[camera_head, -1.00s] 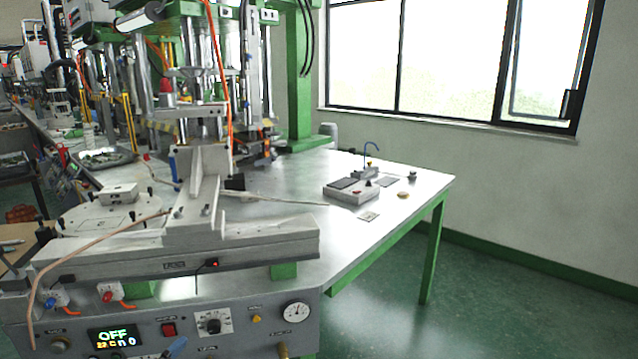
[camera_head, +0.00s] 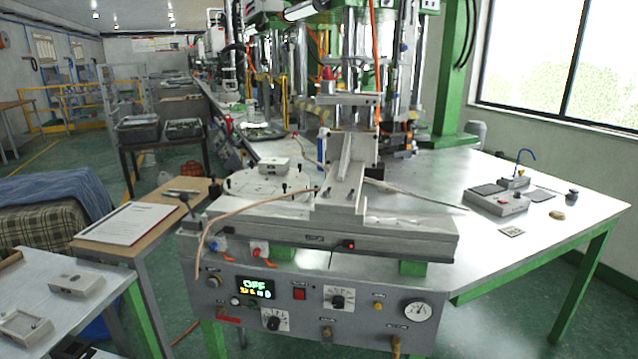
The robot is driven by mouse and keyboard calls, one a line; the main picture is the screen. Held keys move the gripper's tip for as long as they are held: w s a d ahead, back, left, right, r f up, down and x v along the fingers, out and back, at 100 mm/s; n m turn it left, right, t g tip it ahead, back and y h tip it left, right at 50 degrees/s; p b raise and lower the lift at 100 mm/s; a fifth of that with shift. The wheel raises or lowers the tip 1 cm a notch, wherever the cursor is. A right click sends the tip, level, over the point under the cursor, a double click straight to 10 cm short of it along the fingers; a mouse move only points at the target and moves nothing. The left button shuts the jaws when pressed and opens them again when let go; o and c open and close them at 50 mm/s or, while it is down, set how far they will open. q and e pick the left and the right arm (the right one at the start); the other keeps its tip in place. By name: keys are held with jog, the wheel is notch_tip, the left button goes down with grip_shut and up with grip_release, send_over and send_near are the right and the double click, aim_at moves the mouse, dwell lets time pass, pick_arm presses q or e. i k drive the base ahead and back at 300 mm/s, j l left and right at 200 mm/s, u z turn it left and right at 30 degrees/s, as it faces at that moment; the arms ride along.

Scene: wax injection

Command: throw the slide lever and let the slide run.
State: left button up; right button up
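The slide (camera_head: 345,180), a pale grey metal block with an upright angled piece, sits on a long grey rail (camera_head: 410,240) at the front of the machine table. A short lever with a black ball knob (camera_head: 184,197) stands tilted at the rail's left end; it looks like the slide lever, but no label on it can be read. A copper-coloured hose (camera_head: 235,212) runs in front of the slide. A small red light (camera_head: 349,244) shows on the rail's front. Neither of my grippers is in view.
The control panel (camera_head: 300,312) below has knobs, a gauge (camera_head: 417,312) and a display (camera_head: 254,287) reading OFF. A round plate (camera_head: 250,185) carries a grey block (camera_head: 274,164). A clipboard (camera_head: 126,222) and mould parts (camera_head: 76,284) lie on tables at left. Open floor lies beyond.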

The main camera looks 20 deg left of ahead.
aim_at(183, 197)
jog(key=u, duration=1.5)
